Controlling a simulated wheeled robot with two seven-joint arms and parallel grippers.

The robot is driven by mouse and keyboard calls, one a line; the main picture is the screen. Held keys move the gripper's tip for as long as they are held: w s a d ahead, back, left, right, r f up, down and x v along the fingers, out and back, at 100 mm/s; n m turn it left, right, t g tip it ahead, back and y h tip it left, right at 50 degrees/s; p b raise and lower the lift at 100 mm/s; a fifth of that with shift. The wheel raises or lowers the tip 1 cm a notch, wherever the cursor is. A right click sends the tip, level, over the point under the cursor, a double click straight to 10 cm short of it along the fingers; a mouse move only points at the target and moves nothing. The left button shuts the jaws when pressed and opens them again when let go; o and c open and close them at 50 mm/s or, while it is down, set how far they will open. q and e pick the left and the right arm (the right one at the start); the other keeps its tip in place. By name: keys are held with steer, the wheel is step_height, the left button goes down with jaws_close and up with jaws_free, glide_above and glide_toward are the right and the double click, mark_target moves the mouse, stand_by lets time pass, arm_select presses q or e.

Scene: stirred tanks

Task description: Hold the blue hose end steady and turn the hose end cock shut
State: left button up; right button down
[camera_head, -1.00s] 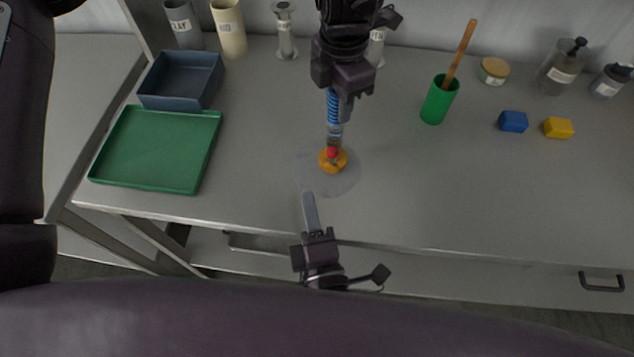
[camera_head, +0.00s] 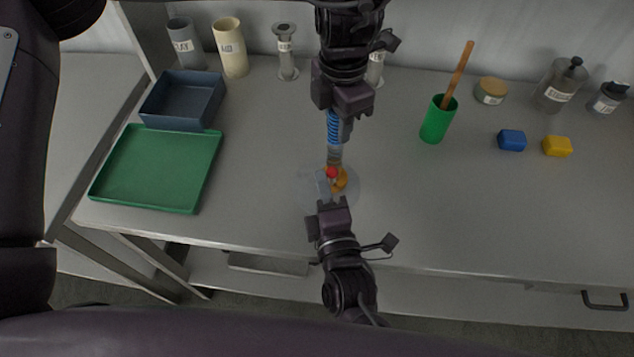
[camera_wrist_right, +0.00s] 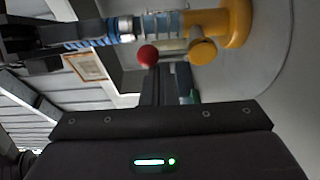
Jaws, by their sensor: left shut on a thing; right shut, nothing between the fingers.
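The blue hose end (camera_head: 333,128) hangs down to a metal fitting above the bench, and my left gripper (camera_head: 341,122) is shut on it from above. The cock has a red knob (camera_head: 331,172) beside an orange-yellow body (camera_head: 340,183) on a clear round disc (camera_head: 350,200). In the right wrist view the blue ribbed hose (camera_wrist_right: 90,42) enters from the left, with the red knob (camera_wrist_right: 148,55) and the yellow body (camera_wrist_right: 237,22) to its right. My right gripper (camera_wrist_right: 155,85) is shut and empty, its fingertips close to the red knob; contact cannot be told.
A green tray (camera_head: 158,168) and a blue-grey bin (camera_head: 183,100) stand at the left. A green cup (camera_head: 437,122) with a wooden stick, a blue block (camera_head: 512,140) and a yellow block (camera_head: 557,146) stand at the right.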

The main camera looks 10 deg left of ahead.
steer(key=shift+d+r+m+t, duration=0.1)
steer(key=shift+d+m+t, duration=0.25)
steer(key=shift+m, duration=0.65)
steer(key=shift+d+m, duration=0.15)
steer(key=shift+m, duration=0.15)
steer(key=m, duration=0.2)
steer(key=d+m+t, duration=0.1)
steer(key=shift+d+m+t, duration=0.25)
steer(key=shift+d+m, duration=0.05)
steer(key=shift+m, duration=0.1)
steer(key=shift+d+f, duration=0.5)
steer(key=shift+d, duration=0.3)
steer(key=shift+d+f, duration=0.15)
steer(key=shift+d, duration=0.05)
steer(key=s, duration=0.9)
steer(key=shift+s+a+r, duration=0.25)
steer(key=shift+r, duration=0.05)
